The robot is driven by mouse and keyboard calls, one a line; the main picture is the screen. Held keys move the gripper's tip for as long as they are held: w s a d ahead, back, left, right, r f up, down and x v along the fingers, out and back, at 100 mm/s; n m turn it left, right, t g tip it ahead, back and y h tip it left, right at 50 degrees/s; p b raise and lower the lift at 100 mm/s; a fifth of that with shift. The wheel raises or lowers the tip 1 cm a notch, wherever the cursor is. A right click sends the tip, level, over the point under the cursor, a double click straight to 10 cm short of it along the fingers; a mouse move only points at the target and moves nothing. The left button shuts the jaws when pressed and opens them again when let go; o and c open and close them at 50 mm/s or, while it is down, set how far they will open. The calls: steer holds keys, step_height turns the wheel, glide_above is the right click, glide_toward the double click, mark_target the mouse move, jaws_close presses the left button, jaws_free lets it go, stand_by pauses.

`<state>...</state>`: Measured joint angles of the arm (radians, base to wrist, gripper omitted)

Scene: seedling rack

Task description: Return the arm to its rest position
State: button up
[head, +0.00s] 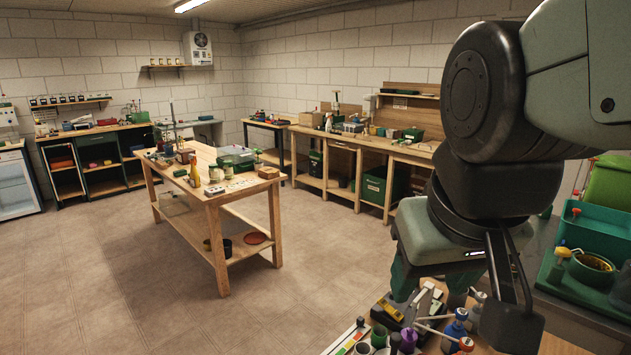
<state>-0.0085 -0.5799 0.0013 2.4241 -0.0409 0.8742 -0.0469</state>
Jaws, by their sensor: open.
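My arm comes down from the upper right in the head view. My gripper (432,286) is at its lower end, pointing down, with its green-grey fingers apart. Nothing shows between them. The gripper hangs over the cluttered near bench at the lower right. How high it is above the things there is hard to tell. A black bracket on my wrist hides part of the bench.
Below the gripper are a dark tray with a yellow tool (390,310), a blue bottle (455,328) and a purple bottle (408,340). A teal crate (603,232) stands at the right. A wooden table (213,198) stands mid-room, with open floor (120,280) around it.

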steer(key=s, duration=0.1)
steer(key=s+a, duration=0.1)
steer(key=s, duration=0.1)
steer(key=shift+s+r+t, duration=0.2)
steer(key=shift+s+t, duration=0.1)
steer(key=shift+t, duration=0.1)
